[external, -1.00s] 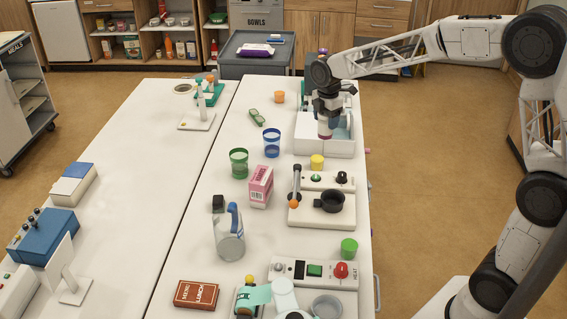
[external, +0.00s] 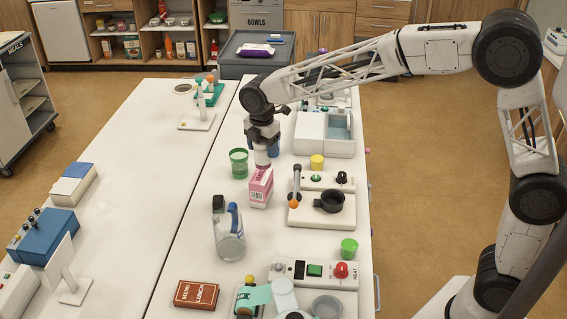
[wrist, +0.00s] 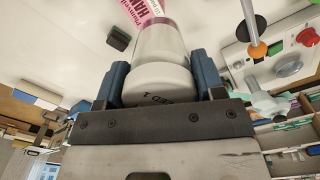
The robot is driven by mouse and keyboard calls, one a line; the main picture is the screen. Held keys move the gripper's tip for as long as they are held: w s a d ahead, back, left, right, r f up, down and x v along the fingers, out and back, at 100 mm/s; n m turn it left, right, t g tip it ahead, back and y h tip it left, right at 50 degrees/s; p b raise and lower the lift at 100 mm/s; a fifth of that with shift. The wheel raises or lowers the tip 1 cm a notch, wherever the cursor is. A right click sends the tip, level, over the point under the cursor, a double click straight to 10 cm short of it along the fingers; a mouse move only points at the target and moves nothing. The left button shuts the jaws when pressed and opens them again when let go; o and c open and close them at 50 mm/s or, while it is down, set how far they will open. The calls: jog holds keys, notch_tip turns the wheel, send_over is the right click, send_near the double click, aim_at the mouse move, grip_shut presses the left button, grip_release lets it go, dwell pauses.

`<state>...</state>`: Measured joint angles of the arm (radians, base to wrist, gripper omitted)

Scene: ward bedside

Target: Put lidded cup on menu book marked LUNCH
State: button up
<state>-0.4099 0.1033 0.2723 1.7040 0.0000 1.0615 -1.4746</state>
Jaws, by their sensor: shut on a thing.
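The lidded cup (external: 262,157) is in my gripper (external: 262,143), held in the air just behind the pink carton (external: 261,188). In the wrist view my gripper (wrist: 160,72) has its two blue fingers on either side of the cup's white lid (wrist: 158,82), which bears dark lettering. The cup's clear, pale body (wrist: 163,42) extends beyond the fingers. The menu book marked LUNCH (external: 196,295) is reddish-brown and lies flat near the front of the table, well in front of my gripper and to its left. Its top looks bare.
A clear jug with a blue handle (external: 230,240) stands between carton and book. A green cup (external: 239,163) is left of my gripper. A hotplate panel (external: 308,210) and another control panel (external: 345,280) are right. The table left of the jug is clear.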

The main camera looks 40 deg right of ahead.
jog(key=s+a+n, duration=0.1)
jog(key=s+a, duration=0.2)
jog(key=a, duration=0.6)
jog(key=s+a+n, duration=0.2)
jog(key=s+a, duration=0.1)
jog(key=a, duration=0.6)
jog(key=n, duration=0.2)
send_over(196, 293)
notch_tip(196, 293, down, 4)
jog(key=shift+f, duration=0.7)
jog(key=shift+f, duration=0.1)
jog(key=shift+f, duration=2.4)
jog(key=shift+f, duration=2.55)
jog(key=shift+f, duration=0.1)
